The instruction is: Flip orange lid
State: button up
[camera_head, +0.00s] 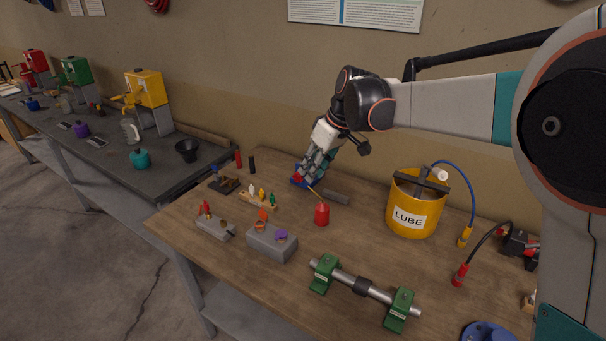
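A grey block (272,246) stands near the front left of the wooden table. On its top left is a small orange piece, which looks like the orange lid (262,214), standing up behind a round orange-brown opening (260,227). A purple lid (281,236) lies on the block's right side. My gripper (304,178) is farther back and to the right of the block, pointing down close to the table. A blue and red object (298,181) is at its fingertips. The fingers are small and partly hidden, so I cannot tell whether they are shut on it.
A red oil can (321,215) stands between my gripper and the green-ended shaft stand (362,287). A yellow LUBE drum (414,206) is to the right. A rack of small coloured bottles (258,200) and another grey block (214,226) are left. A dark bench (100,130) is far left.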

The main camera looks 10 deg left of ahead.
jog(key=w+a+f+n+p, duration=0.1)
jog(key=a+f+p, duration=0.15)
jog(key=a, duration=0.25)
jog(key=w+a+f+n+p, duration=0.1)
jog(key=a+p, duration=0.2)
jog(key=a, duration=0.2)
jog(key=b, duration=0.1)
send_over(263, 213)
jog(key=d, duration=0.1)
notch_tip(263, 213, down, 12)
jog(key=shift+a+f+n, duration=0.15)
jog(key=shift+f+n, duration=0.15)
jog(key=shift+f, duration=0.35)
grip_shut()
